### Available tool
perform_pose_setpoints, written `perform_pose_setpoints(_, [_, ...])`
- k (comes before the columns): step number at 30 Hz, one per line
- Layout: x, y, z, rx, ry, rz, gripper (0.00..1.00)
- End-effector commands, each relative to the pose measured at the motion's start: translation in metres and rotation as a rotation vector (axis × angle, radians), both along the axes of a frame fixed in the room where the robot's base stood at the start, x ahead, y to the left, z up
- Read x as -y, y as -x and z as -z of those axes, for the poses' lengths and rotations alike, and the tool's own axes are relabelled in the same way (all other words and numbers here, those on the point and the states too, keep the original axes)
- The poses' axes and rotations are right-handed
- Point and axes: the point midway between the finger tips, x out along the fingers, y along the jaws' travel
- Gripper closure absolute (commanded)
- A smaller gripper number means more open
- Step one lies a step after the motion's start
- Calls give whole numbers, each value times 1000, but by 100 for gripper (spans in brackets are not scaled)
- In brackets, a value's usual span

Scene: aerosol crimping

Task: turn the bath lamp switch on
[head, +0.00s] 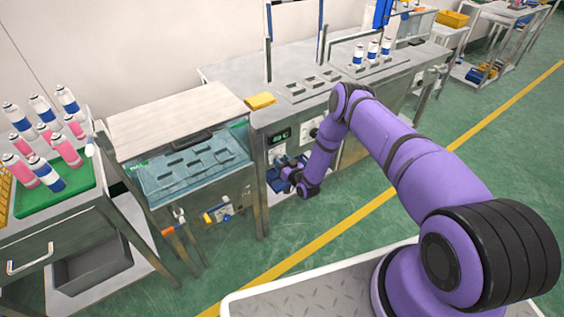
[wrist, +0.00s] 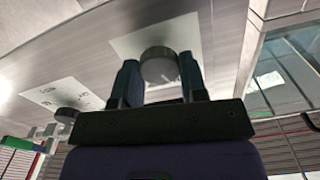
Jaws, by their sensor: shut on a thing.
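A round dark knob (wrist: 158,64) on a white plate (wrist: 130,45) shows in the wrist view; I take it to be the bath lamp switch, though no label on it is readable. My gripper (wrist: 160,82) has one finger on each side of this knob and is shut on it. Which way the knob is turned cannot be told. In the head view, my gripper (head: 282,172) is low at the bench's front panel, right of the water bath (head: 190,168); the knob it holds is not clear there. The bath is a glass-sided tank with blue water and a rack inside.
A second knob (wrist: 66,114) sits on another marked plate (wrist: 62,94) nearby. The steel bench (head: 225,72) carries white bottles (head: 372,50) and a yellow block (head: 260,101). A green tray (head: 55,190) of cans stands left. Green floor in front is open.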

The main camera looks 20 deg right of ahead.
Motion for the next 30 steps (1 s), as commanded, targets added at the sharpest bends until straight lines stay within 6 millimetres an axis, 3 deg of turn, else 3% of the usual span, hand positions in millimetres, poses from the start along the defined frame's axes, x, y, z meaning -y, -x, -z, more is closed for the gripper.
perform_pose_setpoints(18, [2, 1, 2, -178, -538, 2, 84])
perform_pose_setpoints(30, [2, 1, 3, -248, -751, 2, 84])
